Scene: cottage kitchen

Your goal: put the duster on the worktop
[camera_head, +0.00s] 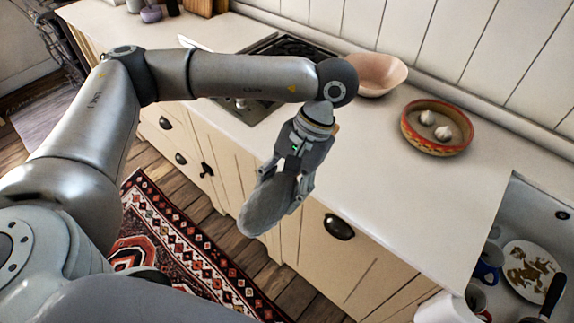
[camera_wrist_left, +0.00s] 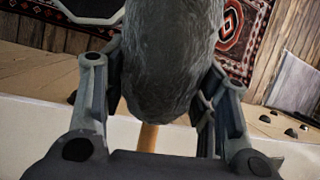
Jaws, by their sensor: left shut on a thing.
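The duster (camera_head: 268,204) has a grey, fuzzy, elongated head. My left gripper (camera_head: 284,182) is shut on it and holds it in the air in front of the worktop's front edge, its head hanging down over the drawer fronts. In the left wrist view the grey head of the duster (camera_wrist_left: 172,60) lies between the two fingers (camera_wrist_left: 160,105), and a short piece of wooden handle shows below it. The pale worktop (camera_head: 440,195) runs along the wall behind the gripper, with a bare stretch to the right. My right gripper is out of view.
On the worktop stand a pink bowl (camera_head: 377,74) and a patterned bowl (camera_head: 437,128) with white bulbs in it. A hob (camera_head: 285,50) lies behind my arm. The sink (camera_head: 535,211) at the right holds a dirty plate (camera_head: 530,270), mugs and a pan. A patterned rug (camera_head: 185,255) covers the floor.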

